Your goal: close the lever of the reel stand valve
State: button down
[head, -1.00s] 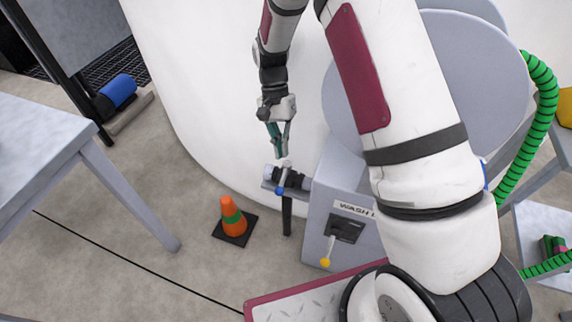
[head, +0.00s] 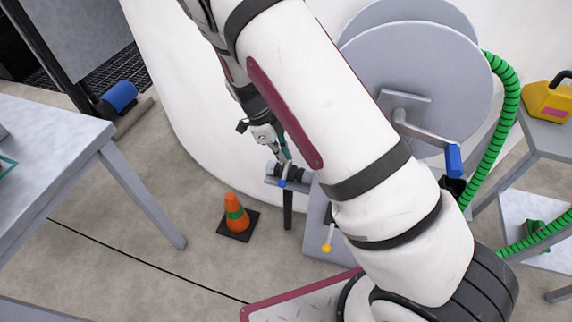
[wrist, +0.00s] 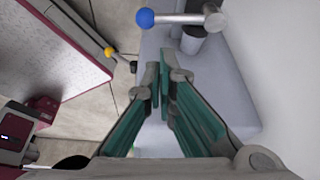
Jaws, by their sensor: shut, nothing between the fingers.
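A valve (head: 299,172) sits on a small grey bracket at the left of the reel stand. Its metal lever ends in a blue ball (head: 283,184). In the wrist view the lever (wrist: 180,18) lies across the top, with its blue ball (wrist: 145,18) at the left and its pivot at the right. My gripper (head: 285,158) is just above the valve, fingers pointing down. In the wrist view the teal-padded fingers (wrist: 164,75) are together and empty, apart in the picture from the lever. My arm hides part of the stand.
A second lever with a yellow ball (head: 327,248) is on the stand's front; it also shows in the wrist view (wrist: 108,52). An orange cone (head: 235,215) stands on the floor at left. The reel (head: 425,70) and green hose (head: 507,110) are at right.

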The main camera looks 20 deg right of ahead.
aim_at(285, 178)
jog(key=b+x, duration=0.1)
jog(key=x, duration=0.8)
jog(key=shift+b, duration=0.4)
jog(key=shift+w+a+f+m+b, duration=0.1)
jog(key=shift+w+a+m+b, duration=0.25)
jog(key=shift+a+m, duration=0.5)
jog(key=shift+w, duration=0.1)
